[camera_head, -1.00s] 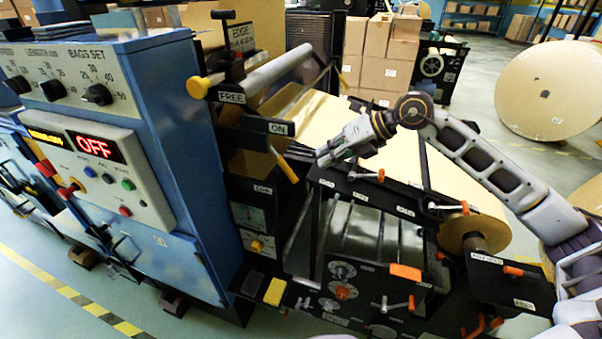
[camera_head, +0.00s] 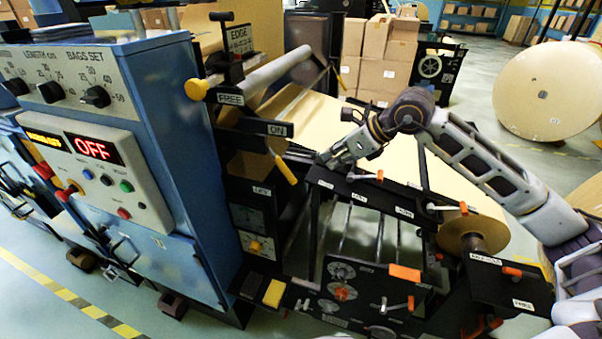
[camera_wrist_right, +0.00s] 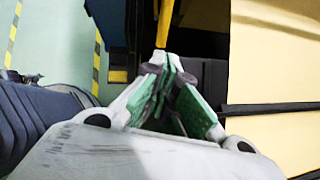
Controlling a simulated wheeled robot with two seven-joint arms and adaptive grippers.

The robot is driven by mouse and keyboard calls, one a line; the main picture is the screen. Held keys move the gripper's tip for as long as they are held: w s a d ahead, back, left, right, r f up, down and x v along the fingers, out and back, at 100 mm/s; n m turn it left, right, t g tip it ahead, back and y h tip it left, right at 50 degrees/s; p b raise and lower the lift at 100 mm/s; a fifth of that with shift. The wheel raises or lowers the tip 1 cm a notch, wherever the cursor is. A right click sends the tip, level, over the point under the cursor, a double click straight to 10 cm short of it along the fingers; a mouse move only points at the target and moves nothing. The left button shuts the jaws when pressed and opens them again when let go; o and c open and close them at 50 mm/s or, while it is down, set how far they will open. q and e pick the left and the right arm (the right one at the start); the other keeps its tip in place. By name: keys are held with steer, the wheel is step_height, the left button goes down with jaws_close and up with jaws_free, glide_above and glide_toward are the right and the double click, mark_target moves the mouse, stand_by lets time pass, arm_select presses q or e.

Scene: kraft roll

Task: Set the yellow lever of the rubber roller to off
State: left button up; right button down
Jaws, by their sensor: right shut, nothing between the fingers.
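A yellow lever (camera_head: 286,169) hangs at a slant below the ON label on the machine's side. In the right wrist view a yellow bar (camera_wrist_right: 165,24), which looks like this lever, stands just beyond my fingertips. My right gripper (camera_head: 324,158) is to the right of the lever in the head view, with its fingers shut and empty. The wrist view shows its green-padded fingertips (camera_wrist_right: 166,68) together; whether they touch the lever I cannot tell. A grey roller (camera_head: 279,70) lies above. My left gripper is not in view.
A yellow knob (camera_head: 196,89) sits beside the FREE label. Black rails with orange-handled levers (camera_head: 365,175) lie below my right gripper. The blue control cabinet (camera_head: 150,120) stands to the left, its display reading OFF. Kraft paper (camera_head: 330,118) runs behind the gripper.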

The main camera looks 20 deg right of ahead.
steer(key=shift+a+f, duration=0.1)
steer(key=p, duration=0.2)
glide_toward(293, 177)
step_height(293, 177, down, 3)
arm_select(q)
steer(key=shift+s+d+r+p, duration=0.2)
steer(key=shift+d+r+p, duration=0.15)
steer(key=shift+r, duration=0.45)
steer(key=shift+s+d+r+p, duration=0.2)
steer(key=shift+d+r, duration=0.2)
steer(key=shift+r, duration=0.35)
arm_select(e)
steer(key=shift+w+a+f, duration=0.45)
steer(key=shift+w+a, duration=0.3)
steer(key=shift+w, duration=0.05)
steer(key=shift+w+a+f, duration=0.45)
steer(key=shift+w+a, duration=0.35)
steer(key=shift+w, duration=0.05)
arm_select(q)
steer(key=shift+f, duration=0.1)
